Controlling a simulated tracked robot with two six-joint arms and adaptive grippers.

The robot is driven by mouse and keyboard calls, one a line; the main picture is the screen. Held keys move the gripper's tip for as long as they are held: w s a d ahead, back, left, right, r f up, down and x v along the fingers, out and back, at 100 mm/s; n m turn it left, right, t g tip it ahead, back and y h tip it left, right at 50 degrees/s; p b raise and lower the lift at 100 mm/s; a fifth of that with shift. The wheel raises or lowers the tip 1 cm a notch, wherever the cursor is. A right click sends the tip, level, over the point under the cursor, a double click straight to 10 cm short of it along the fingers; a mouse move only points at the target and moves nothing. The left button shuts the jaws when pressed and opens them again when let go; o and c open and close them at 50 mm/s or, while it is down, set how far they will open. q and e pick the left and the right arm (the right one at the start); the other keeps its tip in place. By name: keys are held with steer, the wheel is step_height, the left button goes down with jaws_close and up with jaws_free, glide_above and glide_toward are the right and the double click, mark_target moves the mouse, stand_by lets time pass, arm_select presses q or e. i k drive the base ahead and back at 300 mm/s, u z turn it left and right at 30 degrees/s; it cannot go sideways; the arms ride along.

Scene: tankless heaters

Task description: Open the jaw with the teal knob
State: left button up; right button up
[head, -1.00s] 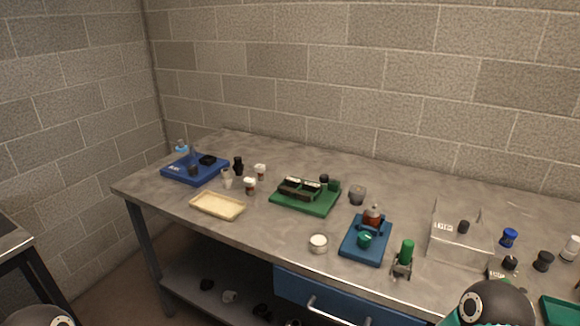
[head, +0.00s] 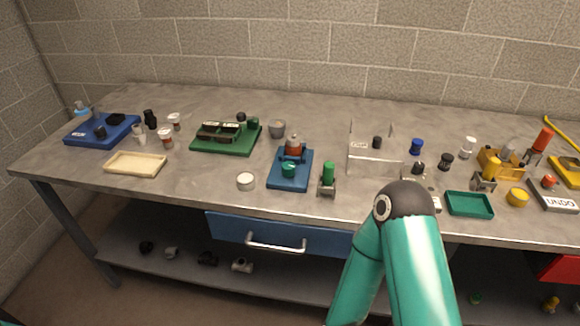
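The teal knob (head: 289,170) is on the front part of a small blue vise-like fixture (head: 288,184) near the middle of the bench. A brown-orange piece with a grey top (head: 293,145) stands upright at the jaw (head: 292,155) behind the knob. The jaw looks to be around this piece, but I cannot tell whether it is clamped. A teal arm of mine with a black joint rises at the lower right, apart from the fixture. Neither of my grippers is visible.
A green-capped part (head: 328,174) stands close right of the fixture, and a white round jar (head: 245,181) stands to its left. A clear bin (head: 373,169), a green board (head: 227,138) and a teal tray (head: 469,205) are also on the bench. A blue drawer (head: 277,232) is below.

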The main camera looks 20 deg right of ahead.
mark_target(288, 168)
steer(key=z, duration=1.2)
steer(key=i, duration=0.15)
steer(key=u, duration=2.7)
steer(key=k, duration=1.15)
steer(key=z, duration=0.95)
steer(key=i, duration=1)
steer(key=u, duration=0.05)
